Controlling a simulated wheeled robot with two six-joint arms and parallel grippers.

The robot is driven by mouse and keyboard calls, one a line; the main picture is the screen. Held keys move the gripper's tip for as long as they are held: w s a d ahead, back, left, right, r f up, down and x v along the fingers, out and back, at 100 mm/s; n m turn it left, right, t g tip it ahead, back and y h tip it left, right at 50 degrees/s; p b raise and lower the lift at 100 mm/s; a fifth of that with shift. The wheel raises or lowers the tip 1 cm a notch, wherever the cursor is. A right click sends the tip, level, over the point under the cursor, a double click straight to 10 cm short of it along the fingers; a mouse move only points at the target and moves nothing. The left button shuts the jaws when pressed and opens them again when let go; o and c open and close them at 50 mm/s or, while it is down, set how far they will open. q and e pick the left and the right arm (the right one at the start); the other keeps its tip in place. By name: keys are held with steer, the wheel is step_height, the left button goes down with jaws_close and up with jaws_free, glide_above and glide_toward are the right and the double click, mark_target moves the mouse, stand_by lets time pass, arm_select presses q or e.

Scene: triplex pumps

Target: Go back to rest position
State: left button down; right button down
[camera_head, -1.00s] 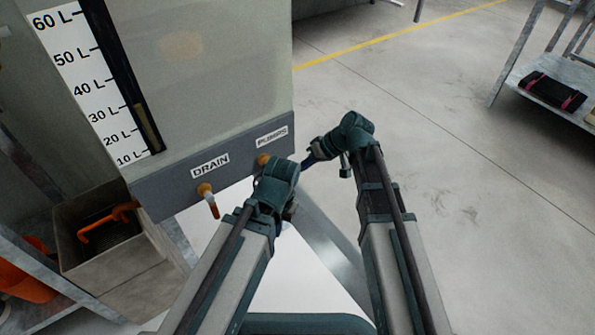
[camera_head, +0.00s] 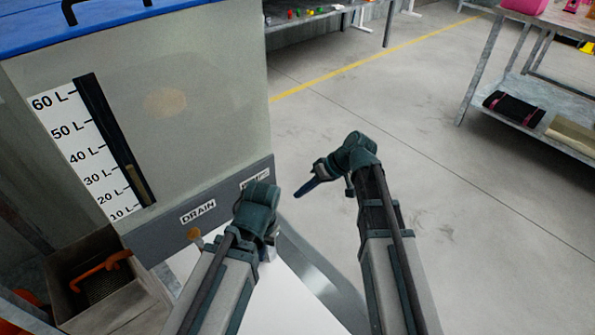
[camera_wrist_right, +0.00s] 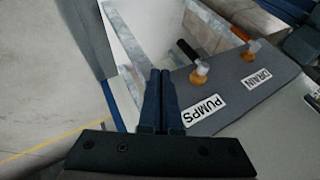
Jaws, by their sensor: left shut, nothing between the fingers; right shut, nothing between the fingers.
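My right gripper (camera_head: 299,192) is raised to the right of the tank's lower corner, its dark blue fingers together and empty. In the right wrist view its closed fingers (camera_wrist_right: 161,75) point towards the tank's grey base strip, with nothing between them. My left gripper (camera_head: 268,252) is low in front of the tank base and mostly hidden behind its own wrist; it is shut and I see nothing held. The tank (camera_head: 200,110) has a DRAIN label (camera_head: 198,211) and a PUMPS label (camera_wrist_right: 206,108). Orange-based valves for pumps (camera_wrist_right: 200,73) and drain (camera_wrist_right: 252,48) show in the right wrist view.
A bin (camera_head: 110,305) with an orange-handled item (camera_head: 100,270) stands at lower left. A metal shelf (camera_head: 545,125) holding a black case (camera_head: 514,107) is at right. A bench (camera_head: 320,20) stands behind. The floor (camera_head: 430,130) between is clear.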

steer(key=s+f+m+g+h, duration=0.15)
steer(key=s+f+h, duration=0.25)
steer(key=s+h, duration=0.9)
steer(key=s+r+y+p, duration=0.3)
steer(key=r+y+p, duration=0.1)
steer(key=r+p, duration=3.4)
steer(key=shift+s+a+p, duration=0.2)
steer(key=shift+a+p, duration=0.05)
steer(key=shift+p, duration=0.1)
steer(key=shift+m, duration=0.25)
